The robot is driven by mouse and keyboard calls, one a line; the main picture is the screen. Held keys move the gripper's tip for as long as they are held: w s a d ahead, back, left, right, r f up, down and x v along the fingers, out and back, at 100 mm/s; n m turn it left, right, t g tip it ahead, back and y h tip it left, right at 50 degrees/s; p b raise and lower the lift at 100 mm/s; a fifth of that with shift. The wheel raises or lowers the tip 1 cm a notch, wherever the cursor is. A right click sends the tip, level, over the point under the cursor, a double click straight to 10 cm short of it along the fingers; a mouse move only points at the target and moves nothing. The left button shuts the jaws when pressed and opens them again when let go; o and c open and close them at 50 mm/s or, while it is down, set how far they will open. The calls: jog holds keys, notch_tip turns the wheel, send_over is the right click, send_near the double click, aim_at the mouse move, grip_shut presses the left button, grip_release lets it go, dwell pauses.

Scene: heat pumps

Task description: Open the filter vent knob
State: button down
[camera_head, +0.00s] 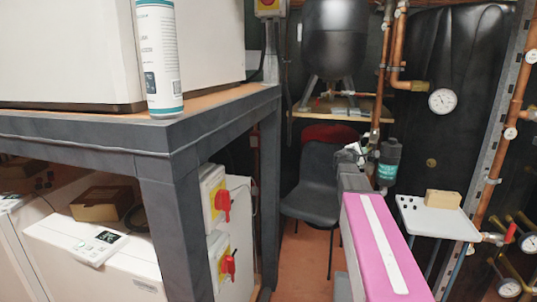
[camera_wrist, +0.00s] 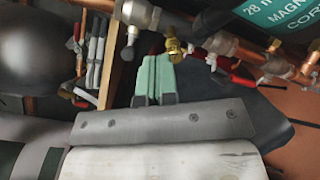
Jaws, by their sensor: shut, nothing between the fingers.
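The filter is a dark cylinder with a teal label (camera_head: 389,161) in the head view, upright beside copper pipes. Its teal label (camera_wrist: 275,22) fills the top right corner of the wrist view. A brass, knob-like fitting (camera_wrist: 173,46) sits on the pipework left of the filter in the wrist view; I cannot tell for certain that it is the vent knob. My gripper (camera_wrist: 153,62) has its green fingers together and empty. Their tips are just below the brass fitting in the picture; contact is unclear. In the head view my arm hides most of the gripper.
Copper pipes (camera_head: 377,75) run beside the filter. A black vessel (camera_head: 334,40) stands on a wooden shelf behind. A dark chair (camera_head: 310,180) is left of my arm, and a white tray (camera_head: 437,222) is right. A grey-framed bench (camera_head: 150,135) fills the left.

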jog(key=shift+s+a, duration=0.2)
jog(key=shift+a, duration=0.05)
jog(key=shift+f, duration=0.1)
